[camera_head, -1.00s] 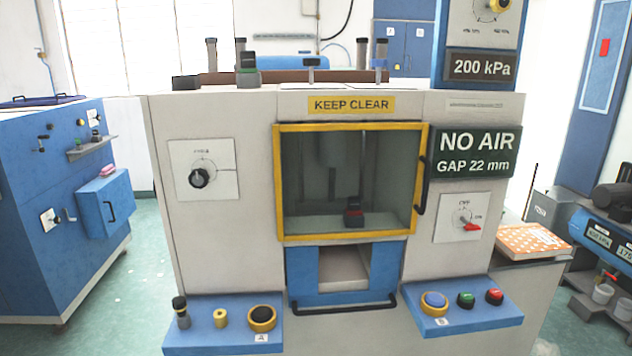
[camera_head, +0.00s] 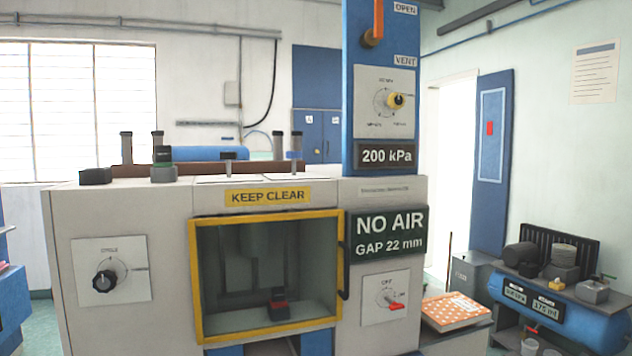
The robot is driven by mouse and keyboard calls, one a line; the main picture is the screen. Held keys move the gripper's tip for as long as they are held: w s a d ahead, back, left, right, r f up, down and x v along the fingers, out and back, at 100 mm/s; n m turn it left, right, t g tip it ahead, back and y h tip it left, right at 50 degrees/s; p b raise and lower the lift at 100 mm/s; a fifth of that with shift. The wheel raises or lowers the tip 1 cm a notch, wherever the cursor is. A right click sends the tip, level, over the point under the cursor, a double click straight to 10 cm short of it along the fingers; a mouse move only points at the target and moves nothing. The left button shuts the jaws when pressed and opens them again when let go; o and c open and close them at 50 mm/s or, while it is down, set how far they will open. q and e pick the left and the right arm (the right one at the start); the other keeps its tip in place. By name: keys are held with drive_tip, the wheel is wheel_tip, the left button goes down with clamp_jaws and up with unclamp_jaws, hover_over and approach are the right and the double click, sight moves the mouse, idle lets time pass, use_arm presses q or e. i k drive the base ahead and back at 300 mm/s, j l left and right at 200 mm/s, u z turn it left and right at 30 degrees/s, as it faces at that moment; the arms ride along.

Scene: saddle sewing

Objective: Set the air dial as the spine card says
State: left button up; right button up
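The black sign (camera_head: 388,233) reads NO AIR, GAP 22 mm. I cannot make out a card marked as the spine card. Neither gripper is in view.
The machine's yellow-framed window (camera_head: 265,275) is below a KEEP CLEAR label (camera_head: 268,196). An orange patterned book (camera_head: 455,312) lies on a side surface at right. A blue compressor tank (camera_head: 560,305) stands further right. A paper notice (camera_head: 595,72) hangs on the right wall.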

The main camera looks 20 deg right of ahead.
sight(396, 100)
drive_tip(key=l, duration=0.65)
drive_tip(key=k+l, duration=0.1)
drive_tip(key=l, duration=0.55)
drive_tip(key=k+l+u, duration=0.1)
drive_tip(key=l, duration=1.2)
drive_tip(key=k+l, duration=0.15)
drive_tip(key=l, duration=0.5)
drive_tip(key=i+j, duration=0.15)
drive_tip(key=j, duration=0.2)
drive_tip(key=i+j, duration=0.1)
drive_tip(key=j, duration=0.25)
drive_tip(key=i+j, duration=0.15)
drive_tip(key=j, duration=0.15)
